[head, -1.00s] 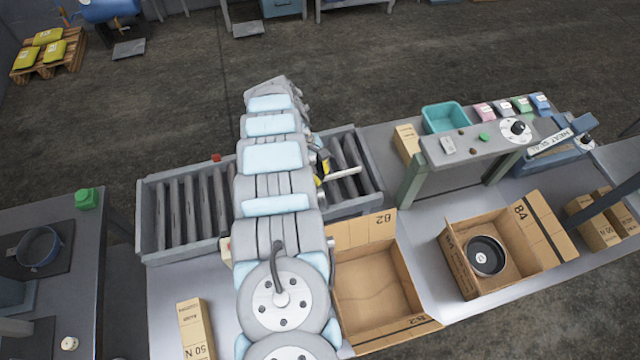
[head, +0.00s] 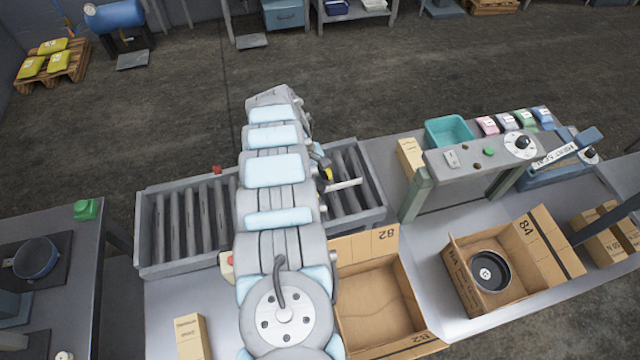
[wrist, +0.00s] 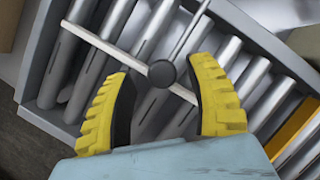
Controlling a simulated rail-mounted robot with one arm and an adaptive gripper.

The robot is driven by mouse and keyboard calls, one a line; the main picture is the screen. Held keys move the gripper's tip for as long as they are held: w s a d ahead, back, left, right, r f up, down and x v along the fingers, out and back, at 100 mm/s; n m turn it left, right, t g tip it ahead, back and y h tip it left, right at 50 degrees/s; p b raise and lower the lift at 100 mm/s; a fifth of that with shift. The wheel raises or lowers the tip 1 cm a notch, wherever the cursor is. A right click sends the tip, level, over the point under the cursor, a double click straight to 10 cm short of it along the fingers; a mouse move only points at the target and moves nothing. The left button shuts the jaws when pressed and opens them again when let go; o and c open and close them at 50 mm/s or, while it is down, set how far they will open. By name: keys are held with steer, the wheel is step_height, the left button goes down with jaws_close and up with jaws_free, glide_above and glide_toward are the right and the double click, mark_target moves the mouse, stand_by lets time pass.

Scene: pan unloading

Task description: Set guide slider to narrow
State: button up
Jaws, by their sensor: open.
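The guide on the roller conveyor shows in the head view as a pale bar (head: 345,184) across the rollers. In the wrist view the pale guide bar (wrist: 110,50) runs diagonally over the rollers, with a dark round knob (wrist: 162,73) on it and a thin rod (wrist: 190,35) beyond. My gripper (wrist: 161,70) is open, its yellow fingers on either side of the knob. I cannot tell whether either finger touches it. In the head view my arm hides most of the gripper and the middle of the conveyor; one yellow finger (head: 327,173) shows.
The conveyor frame (head: 190,266) borders the rollers. An empty open carton (head: 375,300) stands in front of it. Another carton (head: 462,270) with a dark pan (head: 490,271) is right. A control panel (head: 470,157) with a dial stands behind it. An orange strip (wrist: 293,130) lies at right in the wrist view.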

steer(key=v, duration=1.1)
steer(key=shift+r, duration=0.35)
steer(key=shift+a, duration=0.1)
